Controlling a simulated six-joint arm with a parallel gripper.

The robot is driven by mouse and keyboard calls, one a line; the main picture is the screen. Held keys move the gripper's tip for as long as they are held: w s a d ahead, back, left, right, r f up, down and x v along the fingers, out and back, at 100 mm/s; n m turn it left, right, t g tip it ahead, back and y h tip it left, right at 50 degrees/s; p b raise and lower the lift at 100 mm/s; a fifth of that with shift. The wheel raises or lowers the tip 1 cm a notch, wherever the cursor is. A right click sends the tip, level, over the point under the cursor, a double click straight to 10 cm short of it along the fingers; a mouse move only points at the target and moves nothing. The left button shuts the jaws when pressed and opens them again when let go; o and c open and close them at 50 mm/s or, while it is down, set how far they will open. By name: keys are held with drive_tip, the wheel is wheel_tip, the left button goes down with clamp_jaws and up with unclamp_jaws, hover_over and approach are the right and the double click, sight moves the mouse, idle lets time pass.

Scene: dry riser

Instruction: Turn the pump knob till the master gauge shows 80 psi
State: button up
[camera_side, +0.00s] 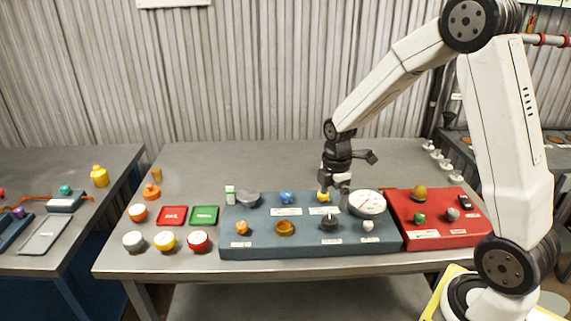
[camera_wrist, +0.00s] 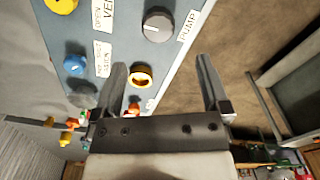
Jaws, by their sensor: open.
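The pump knob (camera_wrist: 158,25) is a grey-black round knob with a white mark on top, beside a label reading PUMP in the wrist view. In the side view it appears as the dark knob (camera_side: 328,221) near the panel's front edge. My gripper (camera_side: 336,190) is above the back of the panel, near the yellow knob. In the wrist view my gripper (camera_wrist: 161,62) is open and empty, with the pump knob beyond its fingertips. A white round gauge (camera_side: 367,204) with a reddish needle stands right of my gripper; its reading is too small to tell.
The blue-grey panel (camera_side: 265,250) also bears a yellow knob (camera_side: 323,197), a blue knob (camera_side: 286,197) and an amber ring (camera_side: 285,228). A red panel (camera_side: 420,241) adjoins on the right. Red and green trays (camera_side: 204,215) lie left. The table behind the panel is mostly clear.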

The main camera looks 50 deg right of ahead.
sight(330, 219)
drive_tip(key=shift+d, duration=0.15)
drive_tip(key=shift+f, duration=0.2)
drive_tip(key=shift+w+f, duration=0.1)
drive_tip(key=shift+f, duration=3.65)
drive_tip(key=c, duration=1.3)
